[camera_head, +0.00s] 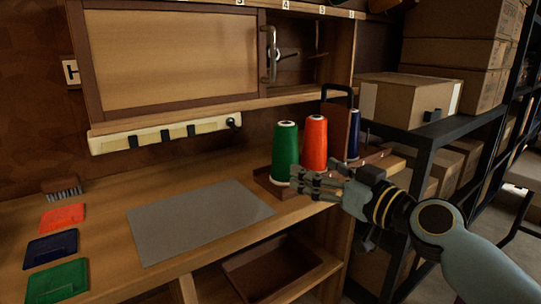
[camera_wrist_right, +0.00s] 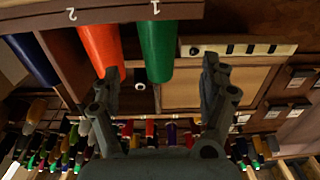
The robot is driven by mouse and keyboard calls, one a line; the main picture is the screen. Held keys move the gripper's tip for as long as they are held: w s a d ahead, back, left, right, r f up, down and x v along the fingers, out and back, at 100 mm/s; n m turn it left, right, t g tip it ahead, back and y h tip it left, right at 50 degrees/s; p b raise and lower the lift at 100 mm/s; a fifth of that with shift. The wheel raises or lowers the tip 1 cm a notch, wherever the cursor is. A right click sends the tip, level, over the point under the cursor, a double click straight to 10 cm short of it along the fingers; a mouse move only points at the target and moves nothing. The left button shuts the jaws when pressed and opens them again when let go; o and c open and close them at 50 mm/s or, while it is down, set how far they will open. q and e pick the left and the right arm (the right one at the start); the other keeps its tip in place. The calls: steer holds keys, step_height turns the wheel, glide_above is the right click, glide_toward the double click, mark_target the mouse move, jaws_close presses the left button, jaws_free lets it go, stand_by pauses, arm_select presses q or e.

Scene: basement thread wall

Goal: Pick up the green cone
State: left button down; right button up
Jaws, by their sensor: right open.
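The green cone (camera_head: 286,148) stands upright in a low brown tray (camera_head: 266,184) on the bench. An orange cone (camera_head: 316,140) and a dark blue cone (camera_head: 354,134) stand to its right. My right gripper (camera_head: 304,181) is open and empty, just in front of the cones' lower parts. In the right wrist view its two fingers (camera_wrist_right: 162,82) are spread, with the green cone (camera_wrist_right: 158,50) beyond them, between their tips. The orange cone (camera_wrist_right: 101,47) is close behind the left finger there. I cannot tell whether they touch. My left gripper is not in view.
A grey mat (camera_head: 200,220) lies on the bench left of the tray. Red, blue and green squares (camera_head: 52,248) and a brush (camera_head: 63,188) lie further left. A cabinet (camera_head: 170,60) hangs above. Cardboard boxes (camera_head: 410,98) stand on shelving at the right.

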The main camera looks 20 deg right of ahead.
mark_target(294, 159)
steer(key=x, duration=0.4)
steer(key=shift+w, duration=0.2)
steer(key=x, duration=0.6)
steer(key=shift+w+f, duration=0.1)
steer(key=shift+f, duration=0.1)
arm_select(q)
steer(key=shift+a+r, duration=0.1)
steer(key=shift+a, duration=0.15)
arm_select(e)
steer(key=c, duration=1.4)
steer(key=shift+r, duration=0.1)
